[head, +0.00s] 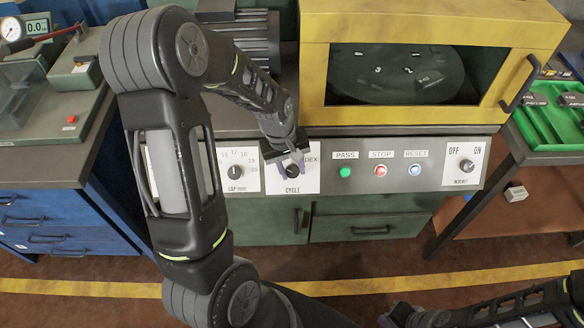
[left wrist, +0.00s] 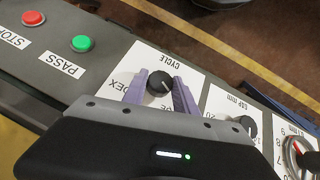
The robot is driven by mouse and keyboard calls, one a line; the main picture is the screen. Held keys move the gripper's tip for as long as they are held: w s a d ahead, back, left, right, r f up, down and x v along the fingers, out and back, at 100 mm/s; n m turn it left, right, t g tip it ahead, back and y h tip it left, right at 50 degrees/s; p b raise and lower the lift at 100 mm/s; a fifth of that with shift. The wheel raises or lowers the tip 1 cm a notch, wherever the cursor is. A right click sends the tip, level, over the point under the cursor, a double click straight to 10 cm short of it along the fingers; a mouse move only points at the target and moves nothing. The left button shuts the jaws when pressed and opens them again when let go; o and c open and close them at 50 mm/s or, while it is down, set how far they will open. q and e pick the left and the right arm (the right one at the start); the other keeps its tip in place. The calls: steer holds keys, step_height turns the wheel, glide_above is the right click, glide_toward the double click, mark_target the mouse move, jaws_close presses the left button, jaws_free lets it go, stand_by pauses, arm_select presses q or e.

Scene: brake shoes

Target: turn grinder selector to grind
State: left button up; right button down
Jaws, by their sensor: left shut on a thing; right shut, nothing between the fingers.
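The selector is a round black knob (left wrist: 159,82) with a pale pointer mark on a white plate marked CYCLE. The plate (head: 311,184) is on the grey front panel in the head view. My left gripper (head: 293,170) is at this knob, its two purple fingers on either side of it, shut on it. The wrist view shows the same fingers (left wrist: 160,92) flanking the knob. A label ending in "DEX" shows beside it; the other label is mostly hidden by the gripper. My right gripper (head: 390,317) is low at the bottom edge, partly cut off, shut and away from the panel.
A GAP dial (head: 236,171) is left of the selector. Green PASS (head: 345,172), red STOP (head: 380,171) and blue RESET (head: 415,171) buttons are right of it. A MAGNET knob (head: 466,165) is further right. A yellow-framed chamber (head: 315,80) rises above the panel.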

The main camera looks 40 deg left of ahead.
arm_select(q)
jaws_close()
steer(key=shift+d, duration=0.1)
steer(key=shift+r+m+g+y+p, duration=0.1)
steer(key=shift+m+g+y+p, duration=0.45)
steer(key=shift+p, duration=0.2)
steer(key=shift+w+d+m+g+y, duration=0.15)
steer(key=shift+m+g+y, duration=0.45)
steer(key=shift+y, duration=0.25)
steer(key=m+y, duration=0.1)
steer(key=m+g+y, duration=0.1)
steer(key=shift+w+d+f+y+b, duration=0.1)
steer(key=shift+d+f+y+b, duration=0.05)
steer(key=shift+f+y+b, duration=0.2)
steer(key=shift+d+m+g+y+b, duration=0.1)
steer(key=shift+m+g+y+b, duration=0.6)
steer(key=shift+m+y, duration=0.7)
steer(key=o, duration=1.1)
jaws_free()
